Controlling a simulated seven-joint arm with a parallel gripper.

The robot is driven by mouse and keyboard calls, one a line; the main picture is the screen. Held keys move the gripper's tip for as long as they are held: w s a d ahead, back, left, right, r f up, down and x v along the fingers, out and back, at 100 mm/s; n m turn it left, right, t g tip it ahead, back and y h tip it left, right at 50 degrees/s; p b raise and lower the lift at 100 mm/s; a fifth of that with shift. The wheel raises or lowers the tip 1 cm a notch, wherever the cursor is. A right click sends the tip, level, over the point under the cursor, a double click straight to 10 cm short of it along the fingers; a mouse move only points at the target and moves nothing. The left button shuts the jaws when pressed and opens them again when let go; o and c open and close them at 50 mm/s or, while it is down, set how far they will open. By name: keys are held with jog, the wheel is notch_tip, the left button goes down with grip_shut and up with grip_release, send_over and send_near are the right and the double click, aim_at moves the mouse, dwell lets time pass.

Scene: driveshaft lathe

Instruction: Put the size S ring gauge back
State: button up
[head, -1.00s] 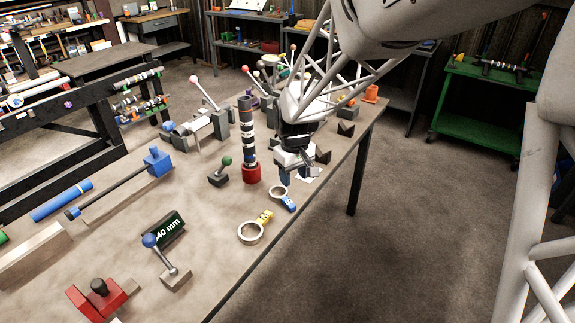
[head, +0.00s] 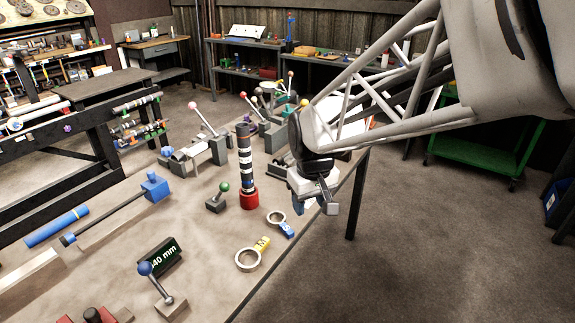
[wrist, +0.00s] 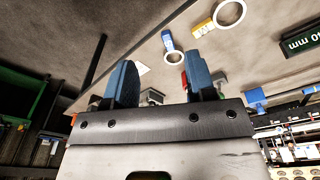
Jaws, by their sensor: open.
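The ring gauge with a blue tag (head: 287,230) lies flat on the table near its right edge; the letter on the tag is too small to read. Beside it lies a larger ring gauge with a yellow tag marked M (head: 262,243). My gripper (head: 318,206) is open and empty, to the right of both rings and above them, around the table's edge. In the wrist view the fingers (wrist: 161,78) stand apart with nothing between them. The blue-tagged ring (wrist: 172,48) and the yellow-tagged ring (wrist: 204,27) lie beyond the fingertips there.
A dark banded post on a red base (head: 249,201) stands left of my gripper. A green-knobbed block (head: 217,200) and a 40 mm sign (head: 160,257) stand farther left. A white patch (wrist: 142,68) shows on the table.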

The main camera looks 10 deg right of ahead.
jog(key=s+r+m, duration=0.1)
jog(key=s+r, duration=0.1)
jog(key=s, duration=0.6)
jog(key=s+d+r+m+t, duration=0.1)
jog(key=s+r, duration=0.1)
jog(key=s, duration=0.7)
jog(key=shift+d+r+m+t, duration=0.3)
jog(key=shift+r+m, duration=0.05)
jog(key=shift+m, duration=0.05)
jog(key=shift+s, duration=0.1)
